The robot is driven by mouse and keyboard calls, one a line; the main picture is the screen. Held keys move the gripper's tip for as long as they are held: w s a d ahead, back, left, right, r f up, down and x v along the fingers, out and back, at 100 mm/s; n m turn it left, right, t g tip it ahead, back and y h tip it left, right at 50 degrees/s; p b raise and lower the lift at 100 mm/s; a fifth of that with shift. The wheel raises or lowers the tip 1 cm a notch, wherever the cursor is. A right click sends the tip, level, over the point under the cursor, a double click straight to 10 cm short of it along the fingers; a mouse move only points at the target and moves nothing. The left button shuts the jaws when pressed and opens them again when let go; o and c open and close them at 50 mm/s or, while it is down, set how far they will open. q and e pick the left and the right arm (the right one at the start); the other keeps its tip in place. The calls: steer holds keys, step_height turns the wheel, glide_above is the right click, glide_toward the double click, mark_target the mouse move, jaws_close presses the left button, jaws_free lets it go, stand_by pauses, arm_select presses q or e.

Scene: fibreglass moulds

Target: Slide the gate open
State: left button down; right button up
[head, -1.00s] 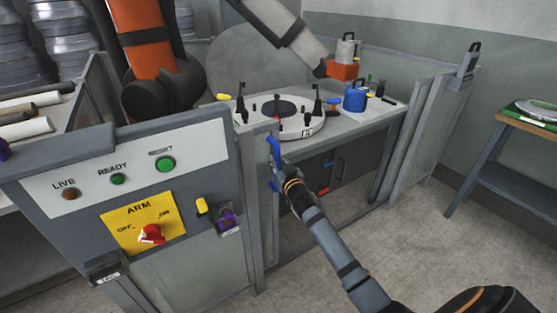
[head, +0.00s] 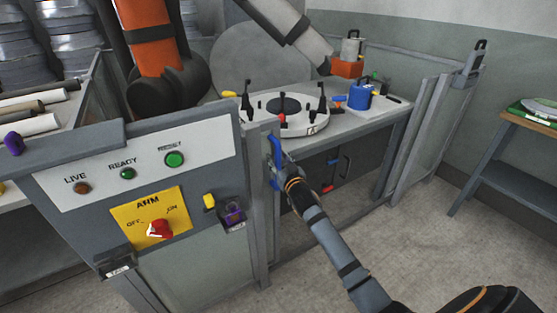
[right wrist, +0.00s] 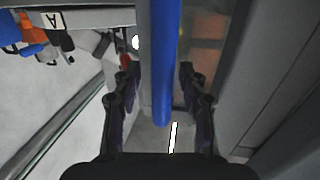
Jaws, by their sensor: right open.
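The gate's upright blue handle (head: 276,150) is on a grey post (head: 257,210) at the right end of the control panel. My right gripper (head: 280,172) is at the handle's lower part. In the right wrist view the blue handle (right wrist: 164,65) runs between the two spread fingers of my right gripper (right wrist: 158,85), with a gap on each side. The gripper is open. How far the gate panel extends is hard to tell. My left gripper is not in view.
The grey control panel (head: 70,225) has lamps, a green button and a red switch (head: 159,229). Behind the handle is a worktable with a round white turntable (head: 300,122) and a blue canister (head: 361,95). An orange robot arm (head: 155,45) hangs above. Floor at right is clear.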

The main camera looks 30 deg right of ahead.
steer(key=shift+s, duration=0.25)
steer(key=s+a, duration=0.1)
steer(key=s, duration=1)
steer(key=shift+s+a, duration=0.2)
steer(key=shift+a, duration=0.05)
steer(key=shift+f, duration=0.1)
